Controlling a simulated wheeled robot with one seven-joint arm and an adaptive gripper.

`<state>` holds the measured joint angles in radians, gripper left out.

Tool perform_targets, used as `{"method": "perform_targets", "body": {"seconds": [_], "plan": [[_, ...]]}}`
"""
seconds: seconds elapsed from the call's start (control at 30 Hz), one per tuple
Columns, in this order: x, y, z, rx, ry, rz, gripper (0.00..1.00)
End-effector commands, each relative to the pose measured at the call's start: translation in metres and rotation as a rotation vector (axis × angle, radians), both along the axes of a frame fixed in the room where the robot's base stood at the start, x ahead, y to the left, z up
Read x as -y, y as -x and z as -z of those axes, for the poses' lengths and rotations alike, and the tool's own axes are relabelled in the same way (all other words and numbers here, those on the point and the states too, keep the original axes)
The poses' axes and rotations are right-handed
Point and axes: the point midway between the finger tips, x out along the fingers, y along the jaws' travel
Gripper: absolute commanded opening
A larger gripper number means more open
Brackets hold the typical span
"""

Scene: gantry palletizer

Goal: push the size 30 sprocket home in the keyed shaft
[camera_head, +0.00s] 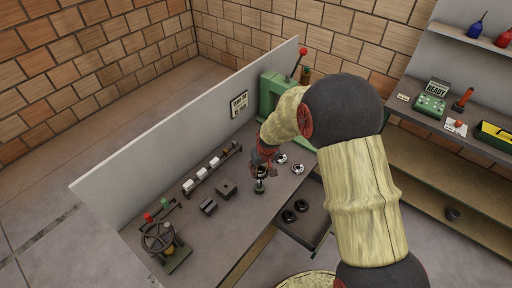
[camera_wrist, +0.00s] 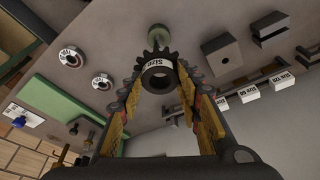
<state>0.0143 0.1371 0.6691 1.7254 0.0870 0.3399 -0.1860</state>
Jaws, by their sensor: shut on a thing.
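My gripper (camera_head: 262,168) is over the bench, in the middle of the head view. In the wrist view its two fingers (camera_wrist: 159,92) are closed on a dark toothed sprocket (camera_wrist: 158,77) with a round bore and a partly readable "SIZE" label. A short green round post (camera_wrist: 158,37) shows just beyond the sprocket, and in the head view the post (camera_head: 259,186) stands right below my gripper. I take it for the shaft, but its key is not visible. I cannot tell whether the sprocket touches it.
Two pale size-marked rings (camera_wrist: 72,57) lie beside the post. A block with a hole (camera_head: 226,187), a grooved block (camera_head: 208,206) and a rail of white labelled pieces (camera_head: 201,178) are on the other side. A green press (camera_head: 272,96) and an open drawer (camera_head: 318,226) are near.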

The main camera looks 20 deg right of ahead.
Motion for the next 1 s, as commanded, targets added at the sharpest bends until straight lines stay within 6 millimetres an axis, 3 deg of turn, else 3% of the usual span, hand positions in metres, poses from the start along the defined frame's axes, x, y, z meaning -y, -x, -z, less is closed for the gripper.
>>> {"method": "perform_targets", "body": {"seconds": [0.63,1.0], "plan": [[0.000,0.000,-0.002,0.000,0.001,-0.004,0.00],[0.000,0.001,0.026,-0.002,0.001,-0.004,0.00]]}}
